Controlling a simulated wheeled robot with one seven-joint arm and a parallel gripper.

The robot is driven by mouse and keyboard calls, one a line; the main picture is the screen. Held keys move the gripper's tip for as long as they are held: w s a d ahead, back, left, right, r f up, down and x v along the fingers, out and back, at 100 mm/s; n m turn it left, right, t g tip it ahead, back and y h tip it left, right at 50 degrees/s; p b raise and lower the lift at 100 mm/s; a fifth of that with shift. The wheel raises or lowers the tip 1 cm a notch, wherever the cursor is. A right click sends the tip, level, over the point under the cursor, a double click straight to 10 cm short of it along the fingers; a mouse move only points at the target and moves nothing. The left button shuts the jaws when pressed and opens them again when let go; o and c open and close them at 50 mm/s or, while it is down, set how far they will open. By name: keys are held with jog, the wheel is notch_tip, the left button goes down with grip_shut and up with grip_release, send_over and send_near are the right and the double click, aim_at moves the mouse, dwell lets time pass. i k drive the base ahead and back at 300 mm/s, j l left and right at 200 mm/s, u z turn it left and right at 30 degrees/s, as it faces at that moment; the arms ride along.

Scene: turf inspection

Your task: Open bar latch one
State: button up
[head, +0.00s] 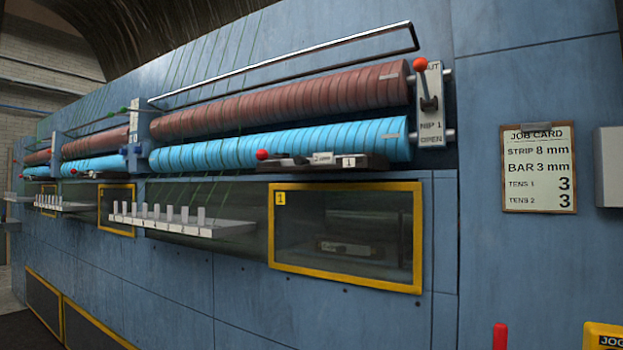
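A dark bar assembly (375,162) with a plate marked 1 sits under the right end of the blue roller, above the yellow-framed window. A red knob (262,155) is at its left end, with a small metal latch-like part (322,158) between knob and plate. I cannot tell from here whether this latch is open or shut. A similar fitting (345,247) shows dimly in the window. My gripper is not in view.
A red roller (290,100) lies above the blue roller (290,142). The NIP 1 lever (427,85) has its red ball up. A yellow-framed window (418,240), a pegged shelf (190,226) and a job card (539,168) are on the blue machine front.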

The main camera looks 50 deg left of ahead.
aim_at(262, 154)
jog(key=u, duration=2.25)
jog(key=i+l, duration=0.15)
jog(key=l, duration=0.25)
